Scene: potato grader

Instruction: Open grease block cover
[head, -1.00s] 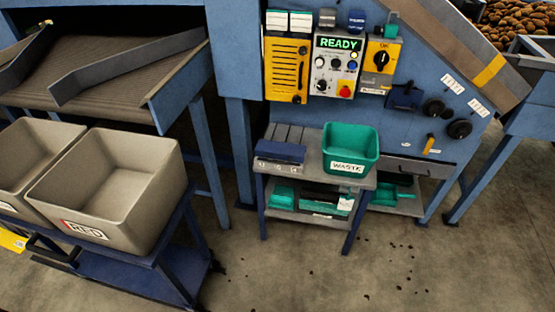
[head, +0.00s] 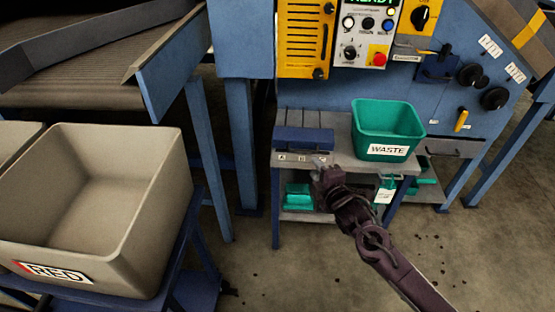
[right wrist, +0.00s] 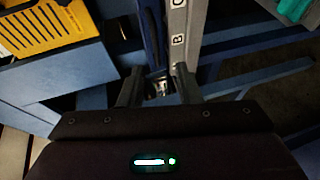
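A dark blue box-like fitting (head: 436,68) is on the blue machine panel, upper right in the head view. It may be the grease block cover, but I cannot read any label on it. It looks closed, and no gripper touches it. My right gripper (head: 319,164) is at the front edge of the small table, lower left of that fitting. In the right wrist view its two fingers (right wrist: 158,90) are apart with nothing clearly held between them. Behind them is a grey strip lettered B and C (right wrist: 178,30). My left gripper is not in view.
The small table (head: 292,157) carries a blue block (head: 303,139) and a green WASTE bin (head: 388,120). Black knobs (head: 494,98) and a yellow handle (head: 461,120) are on the panel. A grey RED crate (head: 90,205) stands left. Floor at lower right is clear.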

